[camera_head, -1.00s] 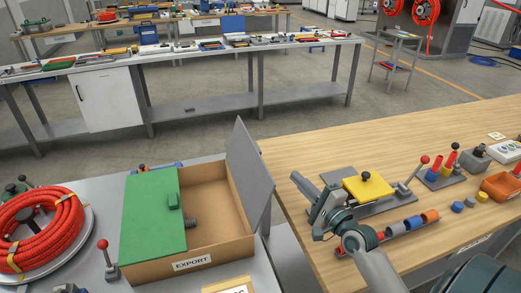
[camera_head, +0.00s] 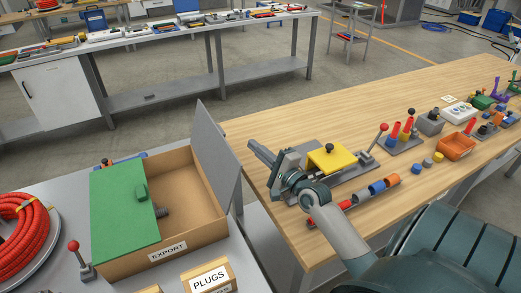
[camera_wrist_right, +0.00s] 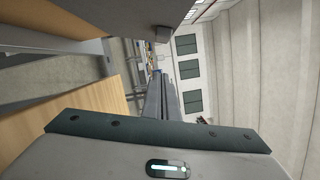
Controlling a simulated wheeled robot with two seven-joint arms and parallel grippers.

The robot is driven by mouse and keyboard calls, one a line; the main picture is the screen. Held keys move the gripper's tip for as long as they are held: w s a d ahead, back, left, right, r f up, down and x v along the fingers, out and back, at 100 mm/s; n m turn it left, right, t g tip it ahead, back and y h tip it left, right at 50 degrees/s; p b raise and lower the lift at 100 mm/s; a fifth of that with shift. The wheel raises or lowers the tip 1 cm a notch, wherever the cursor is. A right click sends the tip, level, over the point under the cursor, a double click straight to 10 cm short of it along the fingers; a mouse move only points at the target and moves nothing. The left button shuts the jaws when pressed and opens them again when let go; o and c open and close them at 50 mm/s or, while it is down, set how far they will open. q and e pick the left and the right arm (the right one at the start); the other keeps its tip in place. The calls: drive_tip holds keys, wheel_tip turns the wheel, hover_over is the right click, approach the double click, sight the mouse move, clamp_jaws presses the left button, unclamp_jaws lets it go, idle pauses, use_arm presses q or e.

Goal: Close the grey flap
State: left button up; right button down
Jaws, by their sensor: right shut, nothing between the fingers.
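The grey flap (camera_head: 215,150) stands up, tilted a little outward, along the right side of the cardboard box (camera_head: 122,262) labelled EXPORT in the head view. The green flap (camera_head: 122,215) lies flat over the left part of the box. A dark ribbed piece (camera_head: 162,211) shows inside the open right part. My right gripper (camera_head: 255,149) is shut and empty, to the right of the grey flap and apart from it, over the wooden table's left end. In the right wrist view its fingers (camera_wrist_right: 162,98) are together. My left gripper is not in view.
A yellow block with a black knob (camera_head: 330,157) stands on a grey plate close to my right gripper. Coloured tube pieces (camera_head: 377,188) lie in front of it. A red-knobbed lever (camera_head: 78,258) stands left of the box, near a red conduit coil (camera_head: 22,240). A PLUGS box (camera_head: 208,279) stands in front.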

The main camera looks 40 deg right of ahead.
sight(214, 151)
drive_tip(key=w+a+r+p, duration=0.1)
drive_tip(key=w+a+p, duration=0.2)
drive_tip(key=w, duration=0.4)
drive_tip(key=shift+a+r+p, duration=0.3)
drive_tip(key=shift+a+p, duration=0.05)
drive_tip(key=shift+p, duration=0.2)
drive_tip(key=shift+w+r, duration=0.1)
drive_tip(key=shift+w, duration=0.1)
